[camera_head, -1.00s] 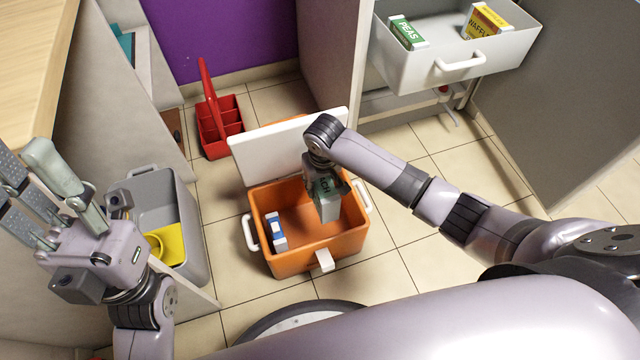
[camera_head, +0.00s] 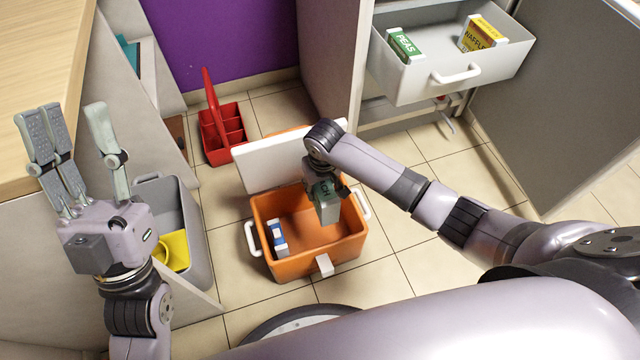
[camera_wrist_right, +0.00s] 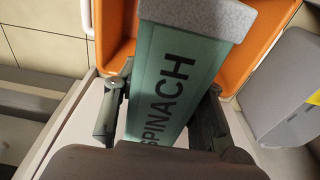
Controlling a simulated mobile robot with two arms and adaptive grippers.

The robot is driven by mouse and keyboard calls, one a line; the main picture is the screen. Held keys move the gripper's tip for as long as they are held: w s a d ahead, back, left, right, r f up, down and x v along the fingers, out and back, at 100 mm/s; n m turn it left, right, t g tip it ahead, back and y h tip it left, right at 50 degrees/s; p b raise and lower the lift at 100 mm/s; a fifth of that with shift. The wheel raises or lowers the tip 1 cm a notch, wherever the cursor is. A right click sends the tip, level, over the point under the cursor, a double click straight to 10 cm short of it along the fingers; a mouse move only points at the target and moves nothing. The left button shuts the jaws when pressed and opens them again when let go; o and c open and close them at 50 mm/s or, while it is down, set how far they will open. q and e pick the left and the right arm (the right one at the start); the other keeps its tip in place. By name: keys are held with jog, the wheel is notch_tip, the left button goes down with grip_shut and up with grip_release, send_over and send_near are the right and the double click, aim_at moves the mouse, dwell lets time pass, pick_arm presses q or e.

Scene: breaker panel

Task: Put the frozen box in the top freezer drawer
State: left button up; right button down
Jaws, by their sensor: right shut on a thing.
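A green box with a grey end, lettered SPINACH (camera_wrist_right: 178,72), sits between the two fingers of my right gripper (camera_wrist_right: 163,112), which is shut on it. In the head view this box (camera_head: 327,207) is held upright at the right part of the orange cooler (camera_head: 345,247), in or just above its opening. The lower fingers are partly hidden there. The white freezer drawer (camera_head: 410,85) is pulled out at the upper right. It holds a green and white PEAS box (camera_head: 404,46) and a yellow WAFFLES box (camera_head: 482,34). My left gripper (camera_head: 72,135) is open and empty at the left.
A blue and white carton (camera_head: 278,238) stands in the cooler's left side. The cooler's white lid (camera_head: 270,160) is open behind it. A red caddy (camera_head: 222,132) and a grey bin (camera_head: 190,225) with a yellow item stand left. Tiled floor is clear between cooler and drawer.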

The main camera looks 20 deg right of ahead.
jog(key=shift+r+p, duration=0.65)
jog(key=shift+p, duration=0.15)
jog(key=shift+r+p, duration=0.3)
jog(key=shift+p, duration=0.1)
pick_arm(q)
jog(key=w+f+g+y, duration=0.3)
jog(key=w+f+g, duration=0.4)
jog(key=f, duration=0.3)
jog(key=shift+w+d+g+p, duration=0.3)
jog(key=shift+w+d+g, duration=0.1)
jog(key=shift+w, duration=0.25)
pick_arm(e)
jog(key=shift+r, duration=0.25)
pick_arm(q)
jog(key=shift+f, duration=0.1)
